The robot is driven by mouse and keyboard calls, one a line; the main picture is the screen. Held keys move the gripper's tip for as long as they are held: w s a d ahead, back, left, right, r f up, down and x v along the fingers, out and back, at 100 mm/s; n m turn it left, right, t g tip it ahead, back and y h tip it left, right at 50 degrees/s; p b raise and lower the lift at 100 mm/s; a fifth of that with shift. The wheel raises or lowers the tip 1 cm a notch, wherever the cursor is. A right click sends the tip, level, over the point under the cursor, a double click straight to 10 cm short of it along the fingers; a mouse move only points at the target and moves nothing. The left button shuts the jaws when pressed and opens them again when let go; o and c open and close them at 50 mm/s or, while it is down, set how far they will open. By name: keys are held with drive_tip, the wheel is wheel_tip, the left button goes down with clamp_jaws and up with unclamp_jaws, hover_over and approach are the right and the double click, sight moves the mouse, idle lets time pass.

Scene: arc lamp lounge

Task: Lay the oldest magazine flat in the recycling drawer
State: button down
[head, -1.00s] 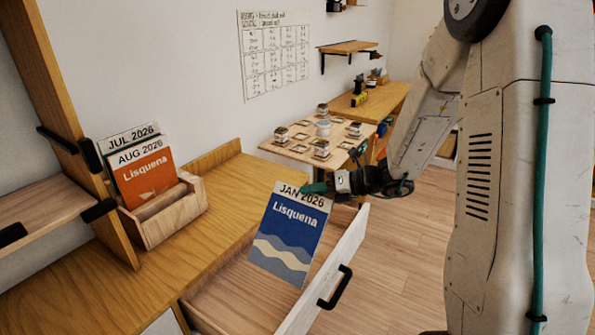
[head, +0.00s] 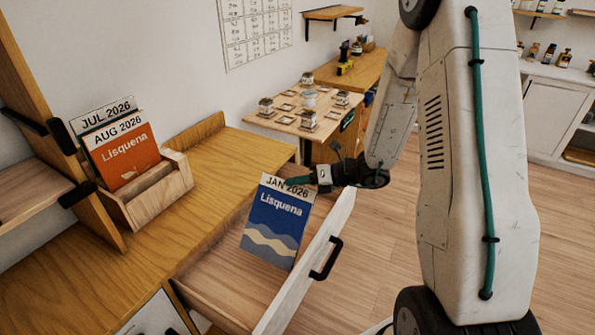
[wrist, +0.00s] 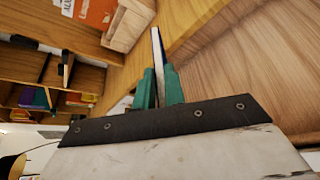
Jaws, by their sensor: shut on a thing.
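The JAN 2026 Lisquena magazine (head: 272,228), blue with pale wave bands, hangs upright over the open drawer (head: 225,288). My gripper (head: 308,182) is shut on its top edge. In the wrist view the green fingers of my gripper (wrist: 158,85) pinch the magazine (wrist: 158,50), seen edge-on. The drawer floor in view is bare; part of it is hidden behind the magazine. Whether the magazine's lower edge touches the drawer floor I cannot tell. The JUL 2026 magazine (head: 102,113) and the orange AUG 2026 magazine (head: 125,155) stand in a wooden holder (head: 160,197) on the counter.
The drawer front (head: 300,280) has a black handle (head: 327,259) on its right side. The wooden counter (head: 130,265) is clear in front of the holder. A table with several jars (head: 308,120) stands behind. A wooden upright (head: 50,130) rises at left.

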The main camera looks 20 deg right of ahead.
drive_tip(key=shift+f, duration=3.9)
drive_tip(key=c, duration=1.4)
unclamp_jaws()
drive_tip(key=v, duration=0.8)
